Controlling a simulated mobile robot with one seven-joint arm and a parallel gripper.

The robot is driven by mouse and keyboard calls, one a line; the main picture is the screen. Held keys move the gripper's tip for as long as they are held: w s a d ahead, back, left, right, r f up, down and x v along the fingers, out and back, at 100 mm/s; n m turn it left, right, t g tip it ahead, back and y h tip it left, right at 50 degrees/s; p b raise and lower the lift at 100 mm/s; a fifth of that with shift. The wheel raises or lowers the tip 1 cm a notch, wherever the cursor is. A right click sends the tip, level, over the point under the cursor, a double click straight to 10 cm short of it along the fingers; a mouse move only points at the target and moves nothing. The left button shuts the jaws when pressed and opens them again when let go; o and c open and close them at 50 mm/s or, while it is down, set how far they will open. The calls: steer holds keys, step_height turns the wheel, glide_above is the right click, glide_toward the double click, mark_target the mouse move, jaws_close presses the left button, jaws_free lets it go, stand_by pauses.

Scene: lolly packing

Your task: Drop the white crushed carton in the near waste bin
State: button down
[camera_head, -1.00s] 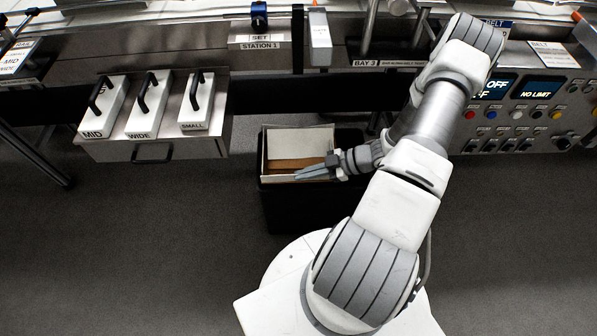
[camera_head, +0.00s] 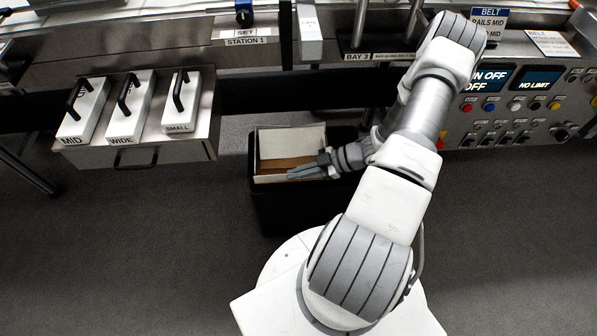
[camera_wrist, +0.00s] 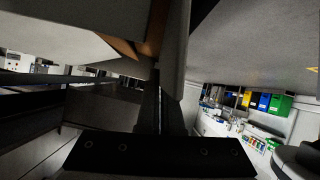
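The white crushed carton (camera_head: 292,139), with a brown inside, shows over the mouth of the black waste bin (camera_head: 290,212). How far it sits below or above the rim is hard to tell. My gripper (camera_head: 308,172) is at the carton's near right edge. In the wrist view, a carton panel (camera_wrist: 173,45) runs between the fingers of my gripper (camera_wrist: 170,110), which look closed on it; the brown inside shows beside it. The dark finger parts and a black bracket hide some of the contact.
A drawer unit (camera_head: 135,155) with blocks marked MID, WIDE and SMALL stands left of the bin. A control panel (camera_head: 520,100) with buttons is at right. Station rails and posts run behind the bin. Grey floor (camera_head: 120,250) is clear at left.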

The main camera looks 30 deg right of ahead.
steer(key=c, duration=1)
jaws_free()
steer(key=shift+d+r, duration=0.1)
steer(key=p+v, duration=0.5)
steer(key=v, duration=1.2)
steer(key=shift+r, duration=0.1)
